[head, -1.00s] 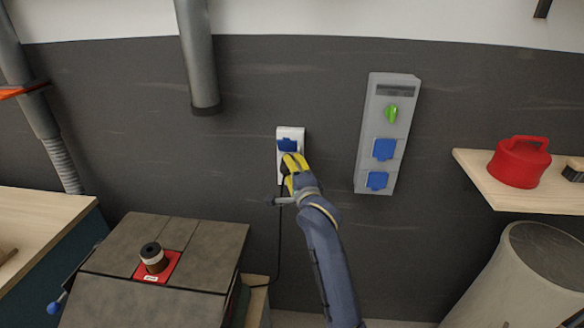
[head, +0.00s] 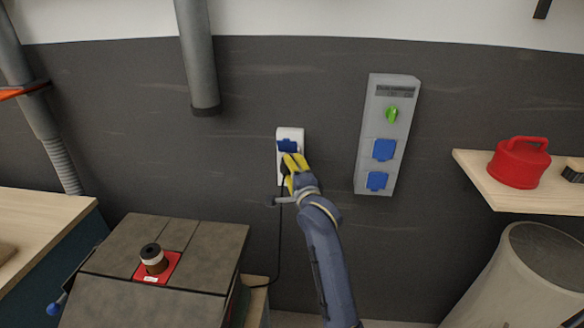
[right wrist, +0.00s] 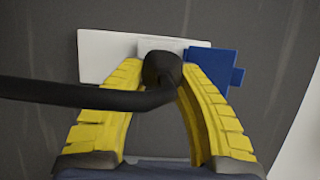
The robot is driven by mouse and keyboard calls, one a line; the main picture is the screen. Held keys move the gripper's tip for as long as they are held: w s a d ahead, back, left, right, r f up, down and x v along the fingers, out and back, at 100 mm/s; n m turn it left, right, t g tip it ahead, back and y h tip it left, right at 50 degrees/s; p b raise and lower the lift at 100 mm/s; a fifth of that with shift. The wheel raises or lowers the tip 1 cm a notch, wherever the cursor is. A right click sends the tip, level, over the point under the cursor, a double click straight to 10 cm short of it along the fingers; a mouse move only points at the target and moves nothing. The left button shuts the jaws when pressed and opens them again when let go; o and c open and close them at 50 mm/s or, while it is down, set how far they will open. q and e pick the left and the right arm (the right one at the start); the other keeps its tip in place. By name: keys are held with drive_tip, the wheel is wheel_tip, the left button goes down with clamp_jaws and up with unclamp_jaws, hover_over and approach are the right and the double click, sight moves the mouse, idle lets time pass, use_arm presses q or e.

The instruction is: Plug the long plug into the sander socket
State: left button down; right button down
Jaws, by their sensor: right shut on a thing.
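The sander socket (head: 291,135) is a white wall box with a blue flap, low on the dark wall left of the grey panel. My right gripper (head: 293,162) is at the lower part of this box. In the right wrist view, its yellow fingers (right wrist: 165,85) are shut on the black plug (right wrist: 162,68), whose cable (right wrist: 80,94) runs off to the left. The plug's head is against or just in front of the socket's light face (right wrist: 105,55), beside the blue flap (right wrist: 213,68). The contact between plug and socket is hidden. My left gripper is not in view.
A grey panel (head: 386,135) with a green knob and two blue flaps hangs to the right. A shelf (head: 520,197) holds a red canister (head: 519,163). A grey machine table (head: 140,295) stands lower left. The wall around the socket is clear.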

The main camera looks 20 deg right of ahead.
drive_tip(key=shift+w+d, duration=0.2)
drive_tip(key=shift+w, duration=0.35)
idle(0.5)
drive_tip(key=shift+w+d+r, duration=0.15)
drive_tip(key=shift+d, duration=0.05)
idle(1.1)
drive_tip(key=c, duration=1)
unclamp_jaws()
drive_tip(key=shift+o, duration=0.2)
